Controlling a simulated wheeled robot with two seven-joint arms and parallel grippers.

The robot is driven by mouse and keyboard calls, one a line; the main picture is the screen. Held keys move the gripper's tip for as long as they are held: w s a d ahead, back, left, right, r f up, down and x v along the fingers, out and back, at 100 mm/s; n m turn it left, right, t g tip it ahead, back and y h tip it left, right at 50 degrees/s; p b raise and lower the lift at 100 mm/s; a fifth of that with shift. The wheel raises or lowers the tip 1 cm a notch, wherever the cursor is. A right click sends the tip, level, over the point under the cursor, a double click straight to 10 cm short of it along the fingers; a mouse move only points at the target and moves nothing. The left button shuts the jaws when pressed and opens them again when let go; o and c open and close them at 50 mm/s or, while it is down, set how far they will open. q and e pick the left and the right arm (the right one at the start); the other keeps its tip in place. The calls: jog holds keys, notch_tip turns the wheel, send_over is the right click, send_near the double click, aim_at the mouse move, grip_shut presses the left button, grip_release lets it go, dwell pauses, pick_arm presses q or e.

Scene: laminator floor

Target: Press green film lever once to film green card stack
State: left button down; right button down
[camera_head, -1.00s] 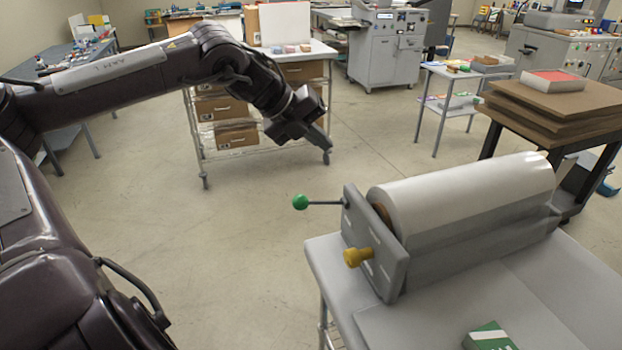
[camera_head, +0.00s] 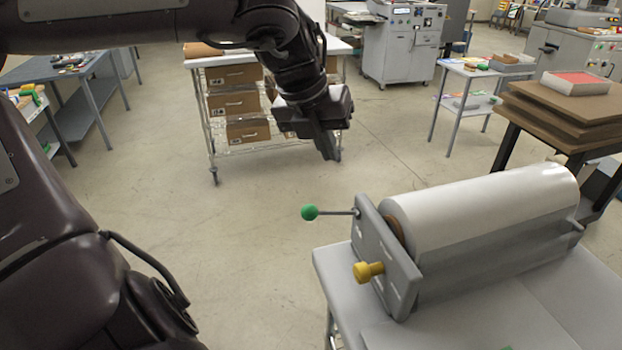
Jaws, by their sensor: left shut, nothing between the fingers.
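The green film lever (camera_head: 310,212) is a green ball on a thin dark rod, sticking out to the left from the end plate of the film roller (camera_head: 480,215). My left gripper (camera_head: 333,156) is shut and empty. It points down and shows above the green ball and slightly to its right, apart from it in the picture. The green card stack is barely in view, with only a hint of green at the bottom edge. My right gripper is not in view.
A yellow knob (camera_head: 367,271) sits on the roller's end plate, below the lever. The roller stands on a grey table (camera_head: 350,300). Boards are stacked on a dark stand (camera_head: 560,120) at right. Floor left of the lever is clear.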

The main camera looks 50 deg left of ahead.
pick_arm(q)
jog(key=b, duration=0.6)
send_over(313, 206)
jog(key=f, duration=0.7)
jog(key=shift+w+d, duration=0.15)
jog(key=shift+w, duration=0.1)
jog(key=shift+s+f+b, duration=0.2)
jog(key=shift+f+b, duration=0.15)
jog(key=shift+f, duration=0.2)
jog(key=shift+f, duration=0.1)
dwell(0.5)
jog(key=shift+s+f, duration=0.1)
jog(key=shift+f, duration=0.25)
jog(key=shift+a, duration=0.2)
jog(key=shift+b, duration=0.3)
